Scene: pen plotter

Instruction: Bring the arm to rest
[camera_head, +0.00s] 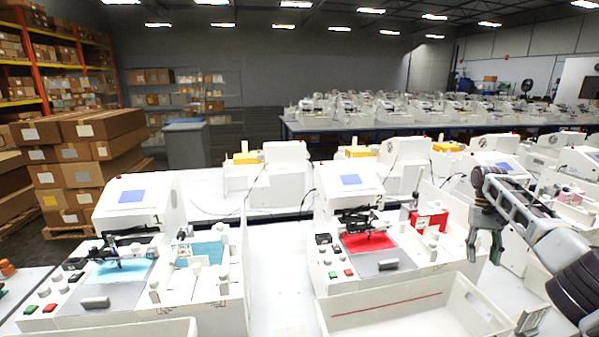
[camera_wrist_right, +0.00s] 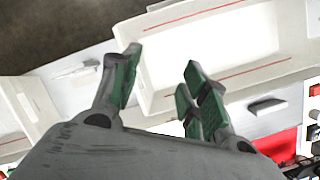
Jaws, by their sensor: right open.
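My right gripper (camera_head: 485,245) hangs from the right arm at the right side of the head view, above the right end of the plotter marked 2 (camera_head: 351,181). Its fingers point down and are apart, with nothing between them. In the right wrist view the green-padded fingers of the right gripper (camera_wrist_right: 165,85) are also spread and empty, with a white tray (camera_wrist_right: 210,50) beyond them. My left gripper is not in the head view.
The white tray (camera_head: 340,318) stands in front of plotter 2, which holds a red sheet (camera_head: 368,242). Plotter 1 (camera_head: 137,197) at left holds a light blue sheet (camera_head: 120,270). More white machines stand behind. Stacked cardboard boxes (camera_head: 85,165) are at far left.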

